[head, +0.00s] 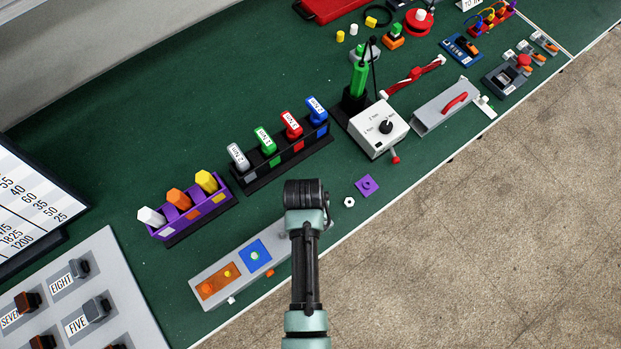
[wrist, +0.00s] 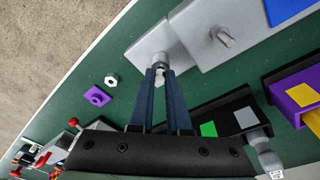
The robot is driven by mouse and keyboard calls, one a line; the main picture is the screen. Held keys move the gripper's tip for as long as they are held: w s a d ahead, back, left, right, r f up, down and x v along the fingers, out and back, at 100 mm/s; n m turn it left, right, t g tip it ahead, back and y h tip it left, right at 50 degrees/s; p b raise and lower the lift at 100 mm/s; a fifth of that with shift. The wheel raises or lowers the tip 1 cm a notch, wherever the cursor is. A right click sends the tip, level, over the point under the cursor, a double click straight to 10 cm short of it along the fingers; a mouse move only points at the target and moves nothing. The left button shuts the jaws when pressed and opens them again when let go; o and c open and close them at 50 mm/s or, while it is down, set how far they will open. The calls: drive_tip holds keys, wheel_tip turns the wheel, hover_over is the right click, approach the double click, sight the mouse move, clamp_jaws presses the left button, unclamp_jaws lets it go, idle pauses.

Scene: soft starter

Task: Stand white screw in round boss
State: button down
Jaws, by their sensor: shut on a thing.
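In the wrist view my gripper (wrist: 161,73) is shut on a small white screw (wrist: 160,79), of which only a little shows between the fingertips. The fingertips are over the end of a grey block (wrist: 187,62). A pale round part, apparently the round boss (wrist: 156,57), is right at the tips; I cannot tell whether the screw touches it or is in it. A grey peg (wrist: 223,37) stands farther along the block. In the head view my arm's end hides the screw, the boss and the right end of the grey block (head: 214,272).
A purple plate (head: 367,186) and a white nut (head: 349,202) lie right of my gripper. A black rack with handles (head: 300,158) and a purple holder (head: 195,213) stand behind. A white switch box (head: 378,131) is at the back right. The table's front edge is close.

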drive_tip(key=shift+f, duration=0.3)
drive_tip(key=c, duration=0.8)
unclamp_jaws()
drive_tip(key=shift+r, duration=0.1)
wheel_tip(320, 180, up, 13)
drive_tip(key=s+b, duration=0.1)
drive_tip(key=shift+s+a+b, duration=0.25)
drive_tip(key=shift+a+b, duration=0.05)
